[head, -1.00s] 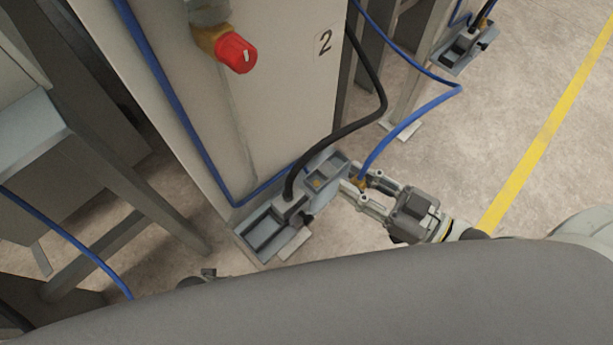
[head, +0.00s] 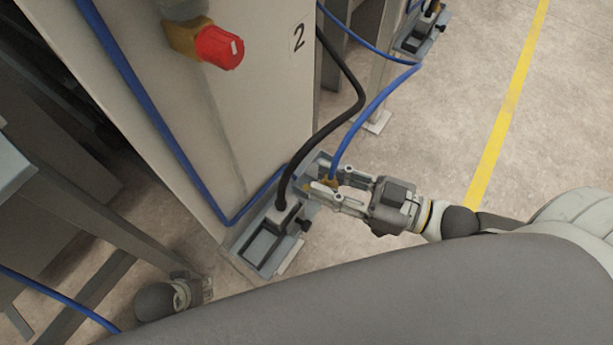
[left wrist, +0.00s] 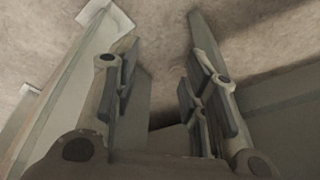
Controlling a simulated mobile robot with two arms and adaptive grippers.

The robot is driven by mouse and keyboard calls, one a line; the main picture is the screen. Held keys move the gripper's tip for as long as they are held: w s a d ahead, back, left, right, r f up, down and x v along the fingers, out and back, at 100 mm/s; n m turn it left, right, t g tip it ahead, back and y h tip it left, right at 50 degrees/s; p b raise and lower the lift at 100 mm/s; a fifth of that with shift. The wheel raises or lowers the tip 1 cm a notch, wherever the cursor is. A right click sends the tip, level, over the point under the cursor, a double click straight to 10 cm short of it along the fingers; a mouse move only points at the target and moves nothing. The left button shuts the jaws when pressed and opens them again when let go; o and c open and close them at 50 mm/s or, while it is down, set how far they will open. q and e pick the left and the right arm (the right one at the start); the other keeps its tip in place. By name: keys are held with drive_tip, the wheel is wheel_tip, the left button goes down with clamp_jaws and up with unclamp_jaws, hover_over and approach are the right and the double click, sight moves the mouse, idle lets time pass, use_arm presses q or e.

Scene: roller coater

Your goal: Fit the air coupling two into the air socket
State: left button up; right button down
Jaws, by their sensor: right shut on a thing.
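The air coupling two (head: 331,183) is a small brass fitting at the lower end of a blue hose (head: 350,128). My right gripper (head: 327,181) is shut on it, over the back end of a grey bracket tray (head: 247,262) at the foot of the column marked 2. The air socket is in that back part, hidden by the gripper and coupling; I cannot tell whether they touch. My left gripper (head: 207,288) is low at the left, small in the head view. In the left wrist view its fingers (left wrist: 155,85) are apart with nothing between them.
A black hose (head: 330,120) with a plug enters the same tray beside the coupling. A red knob (head: 219,47) juts from the column (head: 240,110). Another bracket (head: 422,32) stands farther back. The floor to the right is open.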

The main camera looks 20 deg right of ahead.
use_arm(q)
drive_tip(key=w+b+v, duration=0.1)
drive_tip(key=b+v, duration=0.3)
drive_tip(key=v, duration=0.5)
use_arm(e)
drive_tip(key=w+f, duration=0.2)
drive_tip(key=w+a+f, duration=0.1)
drive_tip(key=w+f, duration=0.1)
drive_tip(key=w, duration=0.1)
drive_tip(key=w+f, duration=0.2)
drive_tip(key=shift+w+a+f, duration=0.15)
drive_tip(key=shift+f, duration=0.05)
drive_tip(key=shift+w+f, duration=0.25)
drive_tip(key=shift+f, duration=0.05)
drive_tip(key=f+b, duration=0.1)
drive_tip(key=f, duration=0.2)
drive_tip(key=shift+w+a+f+b, duration=0.1)
drive_tip(key=shift+w+b, duration=0.1)
drive_tip(key=shift+b, duration=0.2)
use_arm(q)
drive_tip(key=w+d+r+t, duration=0.1)
drive_tip(key=w+t, duration=0.3)
drive_tip(key=w, duration=0.2)
drive_tip(key=shift+w+d+r+h, duration=0.15)
drive_tip(key=shift+d+r+h, duration=0.1)
drive_tip(key=shift+d+h, duration=0.15)
use_arm(e)
drive_tip(key=shift+f, duration=0.1)
